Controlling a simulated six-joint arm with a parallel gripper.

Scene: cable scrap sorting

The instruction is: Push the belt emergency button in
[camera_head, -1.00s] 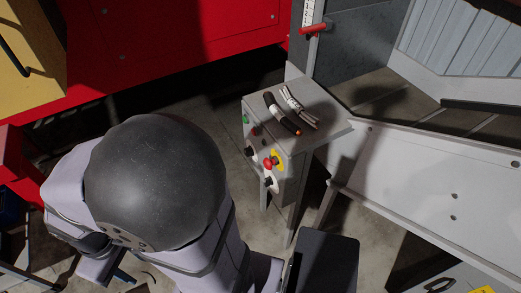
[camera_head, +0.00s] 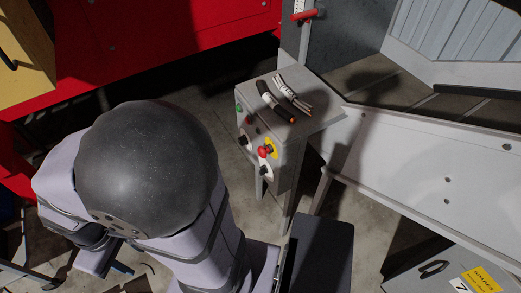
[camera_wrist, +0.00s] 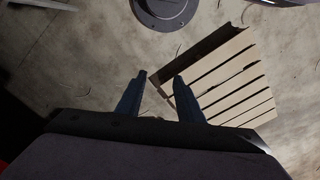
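The belt emergency button is a red mushroom knob (camera_head: 264,152) on a yellow backing. It sits on the front face of a grey control box (camera_head: 310,128) in the head view, right of my arm. The head view does not show my gripper; my arm's links fill the left and lower middle. In the wrist view my gripper (camera_wrist: 160,76) has its two dark fingers apart, with nothing between them. It is over the floor, and neither the button nor the box shows in that view.
Cable pieces (camera_head: 284,97) lie on top of the box. Other knobs and a green button (camera_head: 239,108) share its front face. A pale metal chute (camera_head: 420,155) stands to the right. The wrist view shows a slatted pallet-like object (camera_wrist: 225,80) on the floor.

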